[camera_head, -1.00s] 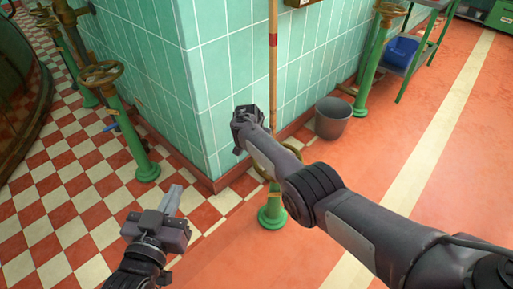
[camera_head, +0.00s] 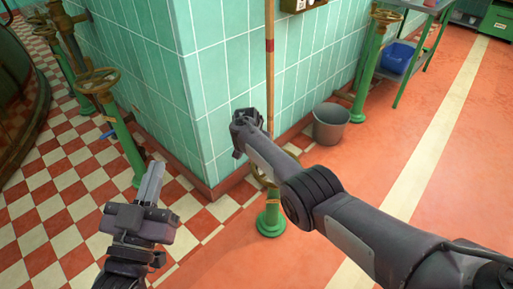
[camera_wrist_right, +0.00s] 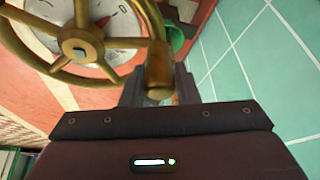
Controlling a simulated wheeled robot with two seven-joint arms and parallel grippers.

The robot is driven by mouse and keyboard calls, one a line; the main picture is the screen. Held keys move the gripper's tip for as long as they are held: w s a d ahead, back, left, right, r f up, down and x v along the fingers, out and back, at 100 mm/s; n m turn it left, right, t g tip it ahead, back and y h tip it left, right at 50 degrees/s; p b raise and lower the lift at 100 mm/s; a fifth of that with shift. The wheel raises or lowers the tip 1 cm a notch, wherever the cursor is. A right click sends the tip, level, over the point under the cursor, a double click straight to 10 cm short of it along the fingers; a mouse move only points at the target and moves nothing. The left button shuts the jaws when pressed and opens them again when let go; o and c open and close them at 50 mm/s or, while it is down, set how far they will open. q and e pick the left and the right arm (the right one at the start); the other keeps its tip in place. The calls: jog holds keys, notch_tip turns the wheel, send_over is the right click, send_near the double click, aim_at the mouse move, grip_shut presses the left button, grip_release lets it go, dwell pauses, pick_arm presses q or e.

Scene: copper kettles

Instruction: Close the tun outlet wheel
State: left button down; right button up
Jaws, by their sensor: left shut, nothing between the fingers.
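A brass handwheel with a round dial behind its spokes (camera_wrist_right: 82,45) fills the upper left of the right wrist view. A brass grip on its rim (camera_wrist_right: 159,72) stands in front of my right gripper's dark fingers (camera_wrist_right: 160,92); I cannot tell if they hold it. In the head view this wheel (camera_head: 258,180) is mostly hidden behind my right arm, on a green pedestal (camera_head: 270,221). My right gripper (camera_head: 242,125) is above it, near the tiled corner. My left gripper (camera_head: 152,178) is shut and empty at lower left. No label shows which wheel is the tun outlet.
Another brass wheel (camera_head: 98,80) on a green post (camera_head: 124,140) stands beyond my left gripper. A grey bucket (camera_head: 331,121) and wooden pole (camera_head: 270,60) are by the tiled wall (camera_head: 235,70). A metal shelf with a blue bin (camera_head: 397,57) is at right. Orange floor (camera_head: 440,170) is open.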

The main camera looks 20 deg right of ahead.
jog(key=o, duration=0.3)
pick_arm(q)
jog(key=shift+f, duration=0.1)
pick_arm(e)
jog(key=shift+o, duration=0.2)
jog(key=shift+s, duration=0.1)
